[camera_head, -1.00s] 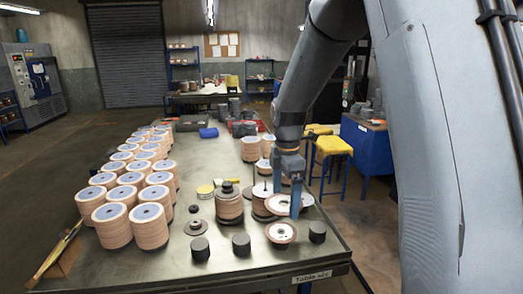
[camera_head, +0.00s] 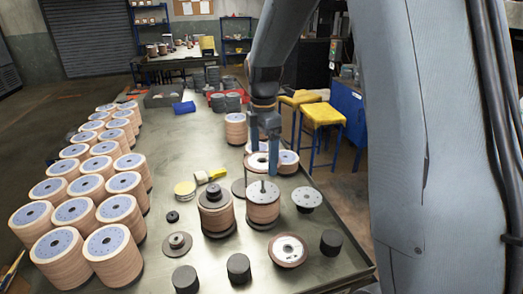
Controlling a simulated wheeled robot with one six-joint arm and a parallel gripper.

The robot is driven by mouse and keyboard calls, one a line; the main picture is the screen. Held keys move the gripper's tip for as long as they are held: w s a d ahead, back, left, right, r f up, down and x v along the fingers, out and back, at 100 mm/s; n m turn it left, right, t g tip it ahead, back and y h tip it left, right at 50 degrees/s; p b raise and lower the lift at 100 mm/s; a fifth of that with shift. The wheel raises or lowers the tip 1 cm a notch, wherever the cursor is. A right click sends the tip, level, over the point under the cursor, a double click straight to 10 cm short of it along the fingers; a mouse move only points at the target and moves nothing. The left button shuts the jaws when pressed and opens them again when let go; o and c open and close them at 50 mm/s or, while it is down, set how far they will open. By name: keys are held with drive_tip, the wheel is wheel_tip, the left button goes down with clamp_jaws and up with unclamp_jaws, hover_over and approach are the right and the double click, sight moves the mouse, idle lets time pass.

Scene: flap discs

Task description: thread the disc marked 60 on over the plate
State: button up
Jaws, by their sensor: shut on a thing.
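My gripper (camera_head: 264,150) points down over the right part of the table. It is shut on a pale disc with a brown rim (camera_head: 257,162), held behind a thin upright rod. That rod (camera_head: 263,186) rises from a stack of brown discs (camera_head: 263,212) with a light grey, holed top face. Another disc with a brown rim and a pale centre (camera_head: 288,251) lies flat at the front. A grey holed plate (camera_head: 307,198) sits to the right of the stack. I cannot read any mark 60, so I cannot tell which disc bears it.
A second stack with a dark hub on top (camera_head: 215,212) stands to the left. Dark cylinders (camera_head: 238,267) stand along the front. Rows of blue-topped disc stacks (camera_head: 108,244) fill the left side. A yellow-handled brush (camera_head: 211,175) lies mid-table. Yellow stools (camera_head: 320,114) stand beyond the right edge.

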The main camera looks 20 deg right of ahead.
sight(264, 168)
drive_tip(key=shift+f+b, duration=1.9)
drive_tip(key=shift+f, duration=0.7)
drive_tip(key=shift+p, duration=0.3)
drive_tip(key=shift+f+b, duration=0.55)
drive_tip(key=shift+f, duration=1.1)
drive_tip(key=shift+f+b, duration=0.45)
drive_tip(key=shift+f, duration=1)
drive_tip(key=o, duration=0.9)
drive_tip(key=shift+o, duration=0.2)
